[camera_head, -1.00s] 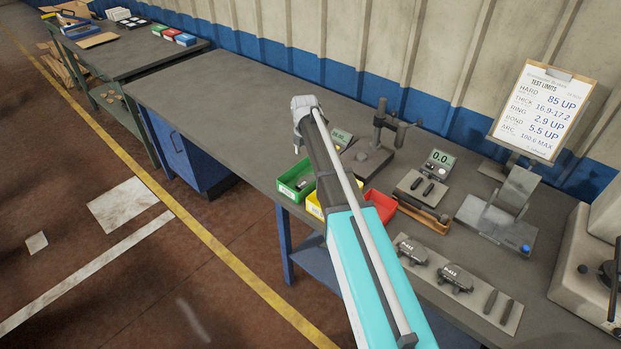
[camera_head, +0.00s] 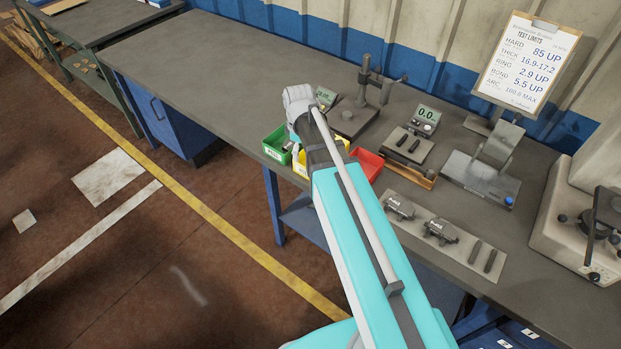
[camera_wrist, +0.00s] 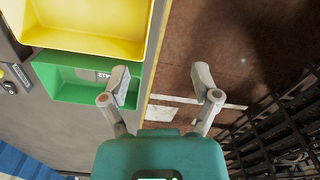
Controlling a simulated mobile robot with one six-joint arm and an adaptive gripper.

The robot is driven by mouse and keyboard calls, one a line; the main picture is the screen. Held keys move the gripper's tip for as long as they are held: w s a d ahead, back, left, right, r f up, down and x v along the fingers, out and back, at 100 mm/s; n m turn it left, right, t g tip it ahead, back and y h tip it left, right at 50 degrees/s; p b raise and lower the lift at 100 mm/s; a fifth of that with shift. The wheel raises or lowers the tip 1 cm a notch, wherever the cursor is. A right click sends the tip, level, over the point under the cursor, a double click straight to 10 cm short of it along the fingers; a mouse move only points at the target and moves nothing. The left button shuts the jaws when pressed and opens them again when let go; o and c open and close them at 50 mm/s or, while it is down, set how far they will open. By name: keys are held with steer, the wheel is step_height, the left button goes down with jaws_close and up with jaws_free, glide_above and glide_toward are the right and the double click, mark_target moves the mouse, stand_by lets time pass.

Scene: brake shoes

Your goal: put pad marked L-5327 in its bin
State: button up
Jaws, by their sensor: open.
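My gripper (camera_wrist: 165,88) is open and empty in the wrist view. Its left finger overlaps the edge of the green bin (camera_wrist: 62,91); its right finger shows against the floor. A grey piece with partly readable marking (camera_wrist: 98,75) lies in the green bin. The yellow bin (camera_wrist: 85,47) is beside it and looks empty in the part shown. In the head view the wrist end of my arm is by the green bin (camera_head: 270,149), yellow bin (camera_head: 301,169) and red bin (camera_head: 369,160). I cannot read L-5327 on any pad.
Gauges, a test stand (camera_head: 360,105) and a limits clipboard (camera_head: 522,62) stand behind. The bench top (camera_head: 220,75) left of the bins is clear.

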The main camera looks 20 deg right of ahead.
steer(key=s+m, duration=1)
steer(key=s, duration=0.1)
steer(key=shift+s+a, duration=0.2)
steer(key=shift+s, duration=0.1)
stand_by(0.7)
